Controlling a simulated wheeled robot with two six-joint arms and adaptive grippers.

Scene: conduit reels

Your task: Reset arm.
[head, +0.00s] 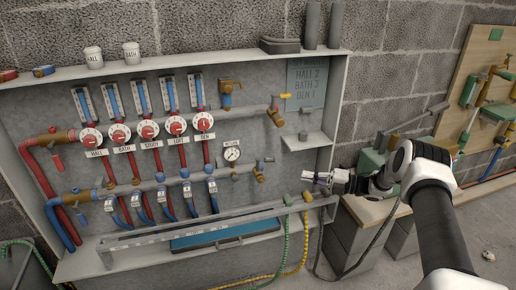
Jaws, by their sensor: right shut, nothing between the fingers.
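My right arm comes in from the lower right. Its gripper (322,177) is shut and empty, pointing left in front of the right side of the manifold cabinet (262,118). It is near the small shelf (308,140) and above the front rail where the hoses hang. It looks apart from the cabinet, though the exact gap is hard to tell. My left gripper is not in view.
Red dials (148,129) and pipes fill the cabinet. A gauge (232,154) sits right of them. A green hose (286,235) and a yellow hose (306,232) hang at the front. A workbench (366,208) stands under my right arm. Cups (131,53) stand on top.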

